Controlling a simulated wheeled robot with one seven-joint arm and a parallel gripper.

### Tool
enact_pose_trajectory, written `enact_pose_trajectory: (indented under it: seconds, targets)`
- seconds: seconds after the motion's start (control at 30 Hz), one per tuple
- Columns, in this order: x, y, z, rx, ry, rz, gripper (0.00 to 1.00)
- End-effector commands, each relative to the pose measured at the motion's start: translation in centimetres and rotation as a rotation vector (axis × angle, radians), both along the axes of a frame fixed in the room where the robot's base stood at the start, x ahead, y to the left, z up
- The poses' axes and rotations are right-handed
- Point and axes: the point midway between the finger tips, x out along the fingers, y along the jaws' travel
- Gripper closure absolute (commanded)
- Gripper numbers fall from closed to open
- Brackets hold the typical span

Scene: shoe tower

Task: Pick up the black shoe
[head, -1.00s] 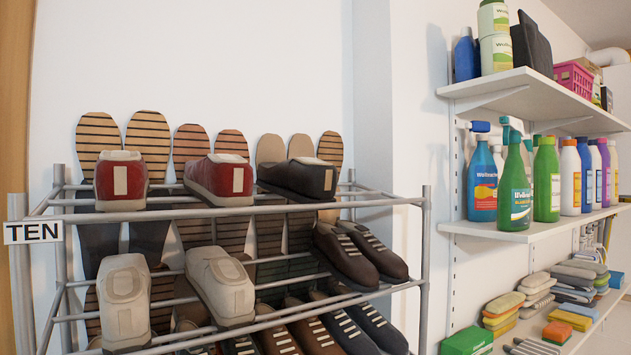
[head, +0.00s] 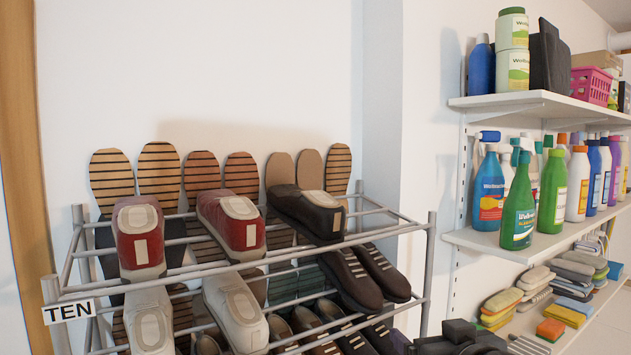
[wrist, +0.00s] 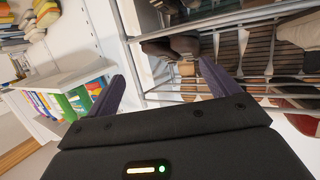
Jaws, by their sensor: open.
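The black shoe (head: 307,212) is very dark brown with a tan heel label. It lies on the top tier of the metal rack (head: 360,240), at the right end, with its heel facing me. In the wrist view a dark shoe (wrist: 172,47) lies on the rack beyond the fingers; it looks like the same one, partly cut by the picture angle. My gripper (wrist: 162,82) is open and empty, its two dark fingers spread wide and apart from the shoe. In the head view dark parts of my arm show at the lower right, in front of the shelves; the fingertips are not clear there.
Two red-and-grey shoes (head: 140,238) (head: 232,222) stand left of the black shoe. Beige shoes (head: 148,320) and dark laced shoes (head: 350,278) fill the tier below. Wall shelves (head: 495,240) with bottles and sponges stand at the right. Free air lies above the top tier.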

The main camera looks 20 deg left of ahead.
Motion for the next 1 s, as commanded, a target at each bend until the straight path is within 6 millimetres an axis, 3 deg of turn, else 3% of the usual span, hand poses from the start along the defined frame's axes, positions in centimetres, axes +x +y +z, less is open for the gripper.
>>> enact_pose_trajectory:
  seconds: [0.03,0.1,0.23,0.33,0.67,1.0]
  targets:
    - [-0.9,2.0,5.7,0.027,-0.071,0.074,0.12]
    - [-2.3,4.2,10.2,0.058,-0.142,0.169,0.12]
    - [-4.6,6.9,15.0,0.09,-0.212,0.295,0.12]
    - [-5.4,7.7,16.1,0.098,-0.229,0.335,0.12]
    - [-5.4,7.8,15.8,0.098,-0.229,0.338,0.12]
    - [-2.0,10.9,15.8,0.099,-0.224,0.336,0.12]
